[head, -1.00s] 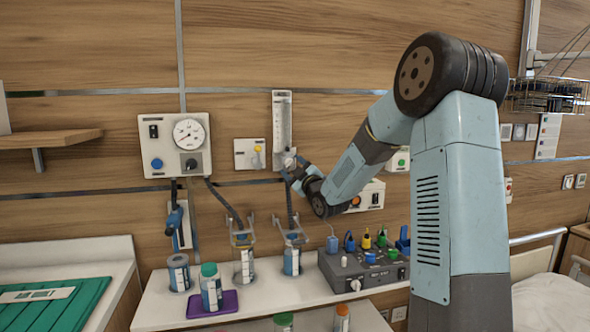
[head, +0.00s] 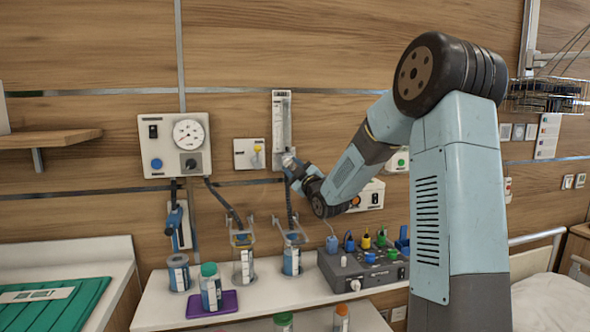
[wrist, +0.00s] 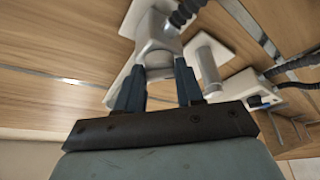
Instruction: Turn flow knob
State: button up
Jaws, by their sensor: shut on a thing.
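The flowmeter (head: 282,118) is a tall clear tube on a white backplate on the wooden wall, with a silvery body at its foot. In the wrist view the flow knob (wrist: 158,62) is a pale metal piece between my fingers. My gripper (head: 293,165) is at the foot of the flowmeter in the head view, and my arm reaches it from the right. In the wrist view my gripper (wrist: 157,78) has its two blue fingers shut on the knob, one on each side. The knob itself is mostly hidden by my gripper in the head view.
Below are bottles in holders, a purple tray (head: 213,305) and a grey box (head: 363,268) with coloured connectors.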

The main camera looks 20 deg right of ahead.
jog(key=m+h, duration=0.1)
jog(key=m, duration=0.1)
jog(key=m+t+h, duration=0.1)
jog(key=m, duration=0.2)
jog(key=m+h, duration=0.1)
jog(key=m, duration=0.1)
jog(key=shift+a+f+m+t, duration=0.15)
jog(key=shift+a+m+t, duration=0.2)
jog(key=shift+m+t, duration=0.05)
jog(key=m+h, duration=0.2)
jog(key=m, duration=0.2)
jog(key=m+h, duration=0.2)
jog(key=m, duration=0.2)
jog(key=shift+a+h, duration=0.2)
jog(key=shift+h, duration=0.2)
jog(key=m+h, duration=0.1)
jog(key=m, duration=0.3)
jog(key=m+g+h, duration=0.1)
jog(key=m+h, duration=0.1)
jog(key=m, duration=0.1)
jog(key=shift+a+m+g+h, duration=0.15)
jog(key=shift+m+g+h, duration=0.15)
jog(key=shift+m, duration=0.1)
jog(key=shift+r+m+g+h, duration=0.15)
jog(key=shift+m+g+h, duration=0.25)
jog(key=shift+m, duration=1)
jog(key=shift+r+m+g+h, duration=0.15)
jog(key=shift+m+g, duration=0.35)
jog(key=shift+m, duration=0.9)
jog(key=shift+f, duration=0.1)
